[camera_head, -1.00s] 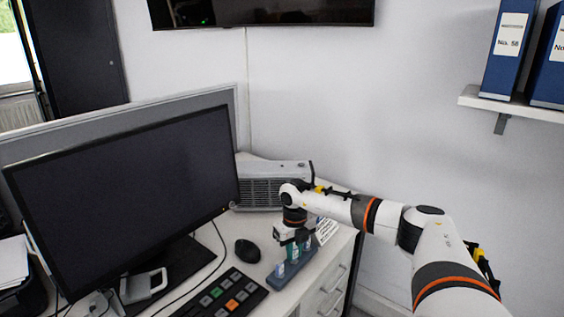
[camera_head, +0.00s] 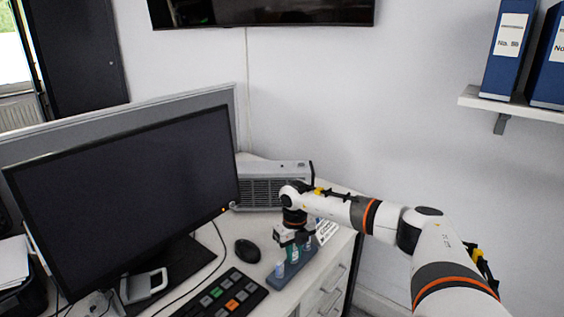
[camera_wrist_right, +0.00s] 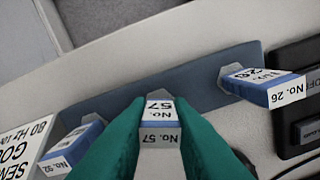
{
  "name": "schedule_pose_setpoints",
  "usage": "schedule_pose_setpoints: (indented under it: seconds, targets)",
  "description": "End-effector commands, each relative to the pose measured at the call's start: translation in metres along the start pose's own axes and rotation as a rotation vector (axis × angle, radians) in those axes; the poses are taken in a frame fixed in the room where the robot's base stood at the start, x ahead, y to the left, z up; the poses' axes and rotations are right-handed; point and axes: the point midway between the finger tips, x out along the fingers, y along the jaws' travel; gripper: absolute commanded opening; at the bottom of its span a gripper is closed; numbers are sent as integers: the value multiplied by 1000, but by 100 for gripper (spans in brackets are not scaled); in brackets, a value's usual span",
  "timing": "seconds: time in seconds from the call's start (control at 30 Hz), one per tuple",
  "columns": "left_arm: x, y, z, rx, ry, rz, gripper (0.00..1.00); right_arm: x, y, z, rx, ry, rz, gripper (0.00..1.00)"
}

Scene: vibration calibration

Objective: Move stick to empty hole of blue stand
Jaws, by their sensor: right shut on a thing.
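The blue stand (camera_head: 287,280) is on the desk, and its long bar crosses the right wrist view (camera_wrist_right: 195,85). My right gripper (camera_head: 292,249) is over the stand; its green fingers (camera_wrist_right: 160,120) are shut on a stick labelled No. 57 (camera_wrist_right: 160,122), blue and white. Whether that stick's lower end is in a hole or above it, I cannot tell. A stick labelled No. 26 (camera_wrist_right: 262,86) stands in the stand on the right in the wrist view. A stick labelled No. 92 (camera_wrist_right: 72,144) is on the left, partly hidden by a finger. My left gripper is not in view.
A white label card (camera_wrist_right: 28,145) reading 80 Hz is beside the stand. A black keypad (camera_head: 228,294), a mouse (camera_head: 247,251) and a large monitor (camera_head: 125,190) are to the left. A grey device (camera_head: 262,190) stands behind my right gripper. Blue binders (camera_head: 507,50) are on a wall shelf.

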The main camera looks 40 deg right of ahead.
Motion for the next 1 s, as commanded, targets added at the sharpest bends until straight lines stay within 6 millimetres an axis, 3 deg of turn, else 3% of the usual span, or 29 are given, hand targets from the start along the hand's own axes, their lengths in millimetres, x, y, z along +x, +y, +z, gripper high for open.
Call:
schedule_pose_setpoints:
  seconds: [0.63, 0.67, 0.8, 1.0]
  targets:
    - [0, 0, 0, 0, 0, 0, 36, 2, 0, 0, -1, -2, 0, 0]
    - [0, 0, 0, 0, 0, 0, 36, 2, 0, 0, -1, -2, 0, 21]
    - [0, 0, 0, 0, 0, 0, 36, 2, 0, 0, -1, -2, 0, 44]
    - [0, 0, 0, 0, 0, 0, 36, 1, 0, 0, 0, -1, 0, 45]
